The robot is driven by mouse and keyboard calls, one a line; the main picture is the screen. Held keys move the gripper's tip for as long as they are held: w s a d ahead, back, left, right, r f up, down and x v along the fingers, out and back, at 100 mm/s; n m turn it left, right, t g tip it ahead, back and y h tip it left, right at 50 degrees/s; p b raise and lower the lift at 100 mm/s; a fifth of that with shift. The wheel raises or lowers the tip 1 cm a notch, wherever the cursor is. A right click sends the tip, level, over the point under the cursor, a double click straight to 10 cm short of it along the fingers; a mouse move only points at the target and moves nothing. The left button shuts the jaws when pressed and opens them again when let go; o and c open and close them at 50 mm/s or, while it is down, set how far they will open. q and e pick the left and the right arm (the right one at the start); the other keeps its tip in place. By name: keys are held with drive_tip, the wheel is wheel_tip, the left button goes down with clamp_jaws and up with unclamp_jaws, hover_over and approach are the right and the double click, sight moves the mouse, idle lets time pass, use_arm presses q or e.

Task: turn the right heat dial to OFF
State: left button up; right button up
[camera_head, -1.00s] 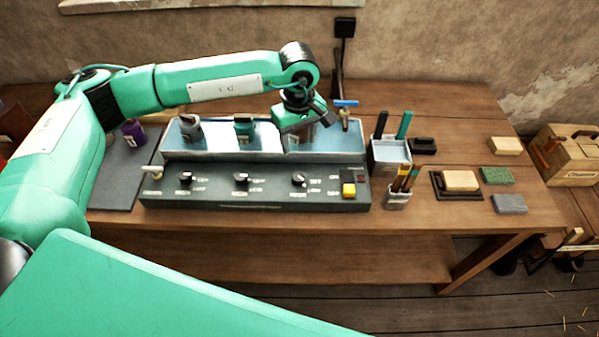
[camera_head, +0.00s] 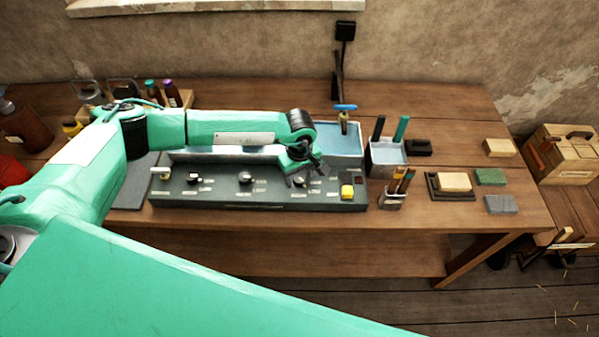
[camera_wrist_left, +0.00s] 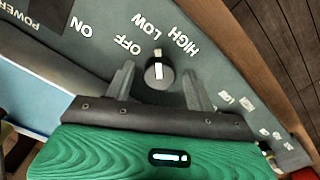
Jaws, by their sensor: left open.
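The right heat dial (camera_head: 299,181) is a small dark knob on the sloped front of the grey control panel (camera_head: 230,204). In the left wrist view the dial (camera_wrist_left: 158,72) has a white pointer line running up the picture, between the OFF label (camera_wrist_left: 128,45) on its left and the HIGH label (camera_wrist_left: 180,39) on its right; a LOW label is beside HIGH. My left gripper (camera_wrist_left: 158,84) is open, with one finger on each side of the dial and gaps to it. In the head view this gripper (camera_head: 306,170) is over the dial, its fingers hard to make out. My right gripper is not seen.
A blue-handled valve (camera_head: 345,108) stands behind. A pen cup (camera_head: 393,198) and tool bin (camera_head: 386,153) are close on the right.

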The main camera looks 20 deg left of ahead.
use_arm(q)
drive_tip(key=c, duration=1)
drive_tip(key=shift+o, duration=0.2)
drive_tip(key=shift+f+n+b, duration=0.2)
drive_tip(key=shift+n+b, duration=0.4)
drive_tip(key=shift+b, duration=0.4)
drive_tip(key=n+b, duration=0.4)
drive_tip(key=shift+w+b, duration=0.1)
drive_tip(key=shift+b, duration=0.2)
drive_tip(key=shift+n+b, duration=1.05)
drive_tip(key=shift+n, duration=0.05)
drive_tip(key=shift+r+n+b, duration=0.2)
drive_tip(key=shift+n+b, duration=0.55)
drive_tip(key=shift+n, duration=0.05)
drive_tip(key=o, duration=1)
drive_tip(key=shift+c, duration=0.2)
